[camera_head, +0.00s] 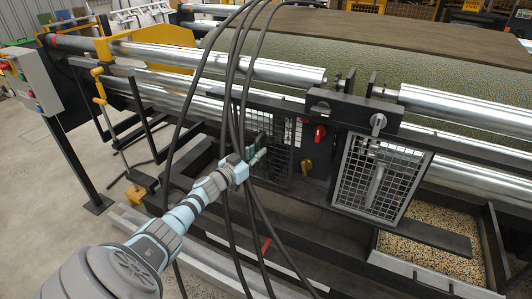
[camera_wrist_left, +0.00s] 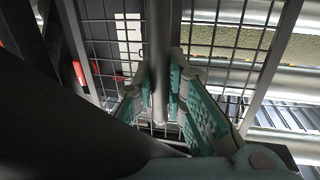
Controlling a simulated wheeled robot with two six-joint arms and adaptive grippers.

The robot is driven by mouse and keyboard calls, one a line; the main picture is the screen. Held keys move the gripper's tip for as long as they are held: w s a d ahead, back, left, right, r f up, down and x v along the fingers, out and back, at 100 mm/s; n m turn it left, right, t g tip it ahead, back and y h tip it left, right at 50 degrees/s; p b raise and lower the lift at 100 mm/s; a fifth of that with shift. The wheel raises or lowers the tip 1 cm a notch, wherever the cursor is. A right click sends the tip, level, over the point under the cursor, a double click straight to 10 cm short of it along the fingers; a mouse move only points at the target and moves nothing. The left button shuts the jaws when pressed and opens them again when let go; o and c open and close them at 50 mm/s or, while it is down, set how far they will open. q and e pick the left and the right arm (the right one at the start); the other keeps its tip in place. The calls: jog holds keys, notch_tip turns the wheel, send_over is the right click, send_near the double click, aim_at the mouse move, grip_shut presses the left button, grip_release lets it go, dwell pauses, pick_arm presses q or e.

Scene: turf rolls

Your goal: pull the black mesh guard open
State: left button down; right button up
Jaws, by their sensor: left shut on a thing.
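The black mesh guard (camera_head: 284,132) hangs left of the red and yellow knobs on the machine's front. In the left wrist view its mesh (camera_wrist_left: 222,40) fills much of the picture, with an upright round handle bar (camera_wrist_left: 159,45) in front of it. My left gripper (camera_head: 256,157) is at the guard in the head view, partly behind black cables. In the left wrist view the left gripper's fingers (camera_wrist_left: 162,100) lie on both sides of the handle bar and are shut on it. My right gripper is not in view.
A second mesh guard (camera_head: 381,178) with a grey frame stands to the right. Black cables (camera_head: 232,90) hang across the left gripper. Steel rollers (camera_head: 220,62) run above. A bin of grain-like bits (camera_head: 430,236) sits low right. The floor (camera_head: 60,215) at left is mostly clear.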

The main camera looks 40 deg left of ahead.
pick_arm(q)
jog(key=a+b, duration=0.1)
jog(key=a, duration=0.1)
jog(key=s+a+b, duration=0.1)
jog(key=a, duration=0.2)
jog(key=shift+s+a+f, duration=0.1)
jog(key=shift+s, duration=0.05)
jog(key=shift+s+a+b, duration=0.15)
jog(key=shift+a+b, duration=0.3)
jog(key=shift+a, duration=0.15)
jog(key=c, duration=1.6)
grip_release()
jog(key=shift+s, duration=0.15)
send_near(248, 141)
jog(key=s, duration=0.6)
jog(key=shift+s+d, duration=0.15)
jog(key=shift+d, duration=0.05)
